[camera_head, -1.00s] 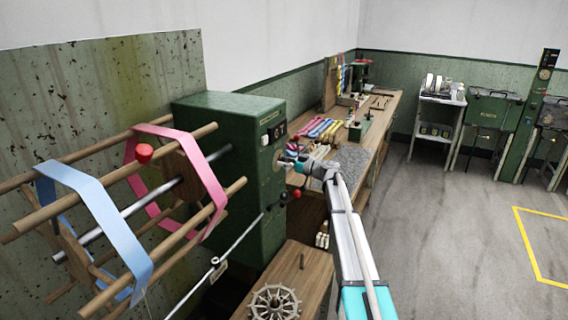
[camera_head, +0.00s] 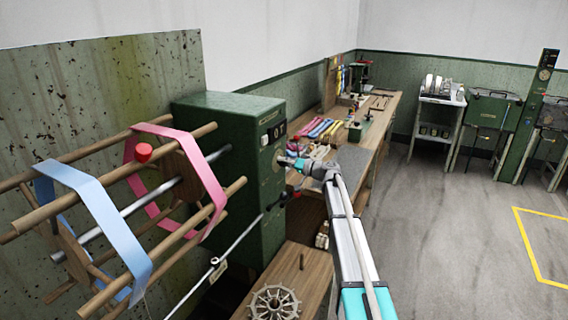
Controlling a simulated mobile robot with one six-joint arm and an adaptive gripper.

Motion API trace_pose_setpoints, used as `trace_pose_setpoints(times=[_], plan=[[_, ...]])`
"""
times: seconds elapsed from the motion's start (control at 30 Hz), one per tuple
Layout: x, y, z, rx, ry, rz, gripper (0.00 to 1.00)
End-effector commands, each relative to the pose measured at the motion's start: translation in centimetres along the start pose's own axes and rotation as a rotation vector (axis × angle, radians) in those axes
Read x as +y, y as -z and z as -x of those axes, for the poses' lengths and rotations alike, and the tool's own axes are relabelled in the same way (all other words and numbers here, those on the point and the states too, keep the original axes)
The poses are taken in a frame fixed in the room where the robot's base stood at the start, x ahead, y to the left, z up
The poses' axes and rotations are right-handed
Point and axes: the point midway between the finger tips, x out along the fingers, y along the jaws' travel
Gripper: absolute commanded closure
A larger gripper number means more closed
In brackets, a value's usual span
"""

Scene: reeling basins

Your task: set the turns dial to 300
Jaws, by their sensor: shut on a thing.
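The green reeling machine housing (camera_head: 232,165) stands left of centre. Its right face carries a counter window (camera_head: 273,134) whose digits are too small to read surely. Below the window is the round turns dial (camera_head: 277,160), partly covered by my gripper; its marks and setting cannot be read. My gripper (camera_head: 285,161) is at the dial, shut on it, with my arm reaching in from the lower right.
A reel with wooden bars (camera_head: 190,235) and pink and blue bands stands at the left. A black-knobbed lever (camera_head: 285,198) sits below the dial, near my wrist. A workbench (camera_head: 385,125) with coloured skeins runs behind my arm. The floor to the right is clear.

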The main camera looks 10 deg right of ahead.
Motion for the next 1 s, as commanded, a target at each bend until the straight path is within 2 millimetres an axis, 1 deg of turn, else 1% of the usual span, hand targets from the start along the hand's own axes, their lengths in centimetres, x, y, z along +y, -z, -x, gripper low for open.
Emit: trace_pose_setpoints(times=[0.5,0.53,0.67,0.7,1.0], plan=[[0.04,0.12,-0.09,0.004,0.0,-0.026,0.95],[0.04,0.12,-0.1,0.004,0.0,-0.026,0.42],[0.03,0.09,-0.09,0.003,0.0,-0.026,0.17],[0.02,0.07,-0.08,0.002,0.0,-0.025,0.12],[0.0,0.01,-0.07,0.001,0.0,-0.025,0.12]])
